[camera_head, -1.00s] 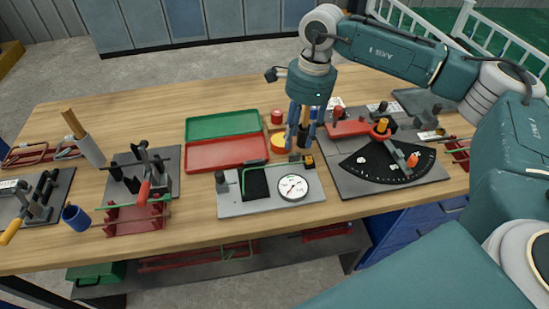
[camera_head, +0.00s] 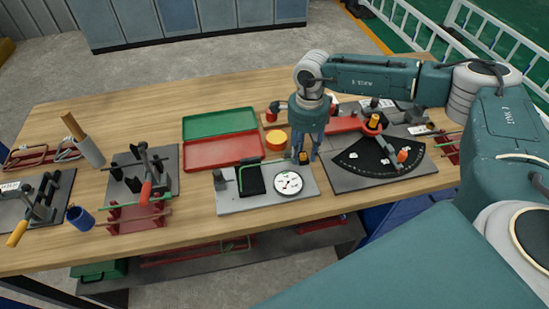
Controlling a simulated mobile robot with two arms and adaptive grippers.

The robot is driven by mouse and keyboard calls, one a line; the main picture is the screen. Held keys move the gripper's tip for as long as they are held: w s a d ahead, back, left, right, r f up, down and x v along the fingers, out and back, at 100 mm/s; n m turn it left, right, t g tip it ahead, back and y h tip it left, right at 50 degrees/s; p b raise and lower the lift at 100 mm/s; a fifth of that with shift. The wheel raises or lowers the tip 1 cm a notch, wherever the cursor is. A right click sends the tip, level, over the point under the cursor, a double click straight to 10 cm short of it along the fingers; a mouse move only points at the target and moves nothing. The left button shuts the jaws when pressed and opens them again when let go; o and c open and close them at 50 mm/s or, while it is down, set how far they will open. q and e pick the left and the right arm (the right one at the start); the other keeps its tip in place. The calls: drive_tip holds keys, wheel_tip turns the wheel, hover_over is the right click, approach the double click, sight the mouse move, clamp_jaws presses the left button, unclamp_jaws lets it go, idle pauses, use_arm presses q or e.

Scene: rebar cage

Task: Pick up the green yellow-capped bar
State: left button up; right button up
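A green bar (camera_head: 262,161) lies across the grey gauge fixture (camera_head: 235,206), bent down at its left end. Its dark and yellow cap (camera_head: 303,157) is at its right end. My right gripper (camera_head: 303,160) points down over this end. Its two blue fingers are apart, one on each side of the cap, with gaps showing between. Whether either finger touches the cap cannot be told. My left gripper is not in view.
The round dial (camera_head: 288,183) sits just in front of the fingers. A black angle plate (camera_head: 380,157) stands on a grey board to the right. Red (camera_head: 222,153) and green (camera_head: 218,123) trays and a yellow round pot (camera_head: 276,139) lie behind and left.

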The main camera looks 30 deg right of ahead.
drive_tip(key=shift+f, duration=0.2)
clamp_jaws()
drive_tip(key=shift+r, duration=0.1)
